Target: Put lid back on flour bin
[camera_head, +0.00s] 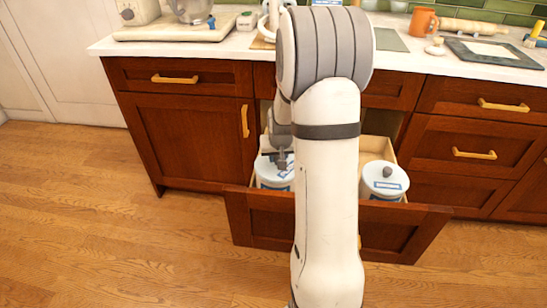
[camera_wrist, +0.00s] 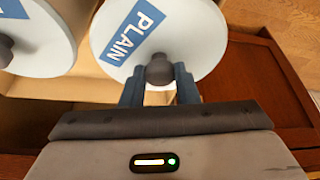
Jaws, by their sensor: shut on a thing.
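In the wrist view my gripper (camera_wrist: 159,76) is shut on the dark grey knob of a round white lid (camera_wrist: 185,62). The lid carries a blue label reading PLAIN. In the head view my gripper (camera_head: 283,160) is over the left white bin (camera_head: 273,181) in the open drawer, with the lid (camera_head: 264,166) at its top. I cannot tell whether the lid is seated or slightly raised. A second lid (camera_wrist: 40,55) with a dark knob and blue label shows at the left of the wrist view.
The open drawer (camera_head: 262,220) stands out from the cabinet. A lidded white bin (camera_head: 385,181) sits at its right end. My arm hides the drawer's middle. The counter (camera_head: 225,48) above holds a mixer, an orange mug (camera_head: 423,22) and a tablet. The floor (camera_head: 90,200) at left is clear.

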